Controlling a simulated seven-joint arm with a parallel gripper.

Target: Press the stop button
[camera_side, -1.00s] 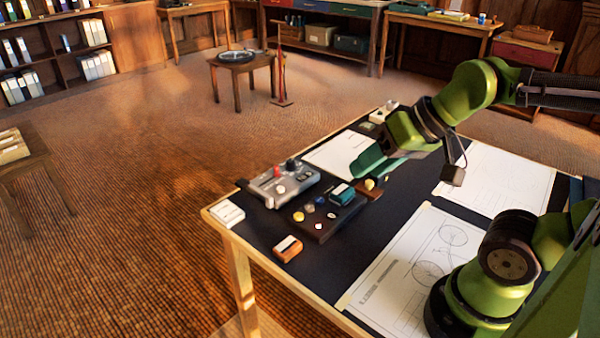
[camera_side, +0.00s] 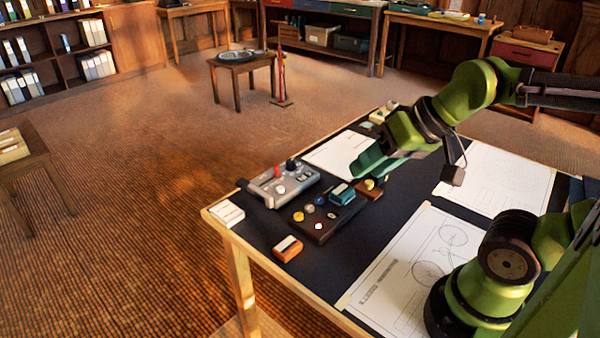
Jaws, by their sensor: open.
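A grey control box (camera_side: 284,184) sits near the far left edge of the drafting table. On its top are a red button (camera_side: 291,164), a dark knob or button beside it and a pale round one nearer the front. Which of these is the stop button cannot be read. A dark board (camera_side: 322,220) with several small round pieces lies just in front of the box. My gripper (camera_side: 366,165) is to the right of the box, above the table and apart from the buttons. Its green fingers are open and nothing shows between them.
A teal block (camera_side: 341,194) and a brown block (camera_side: 368,190) lie below my gripper. An orange-and-white eraser (camera_side: 287,248) and a white block (camera_side: 227,213) lie near the left edge. Drawing sheets (camera_side: 420,262) cover the table's right side.

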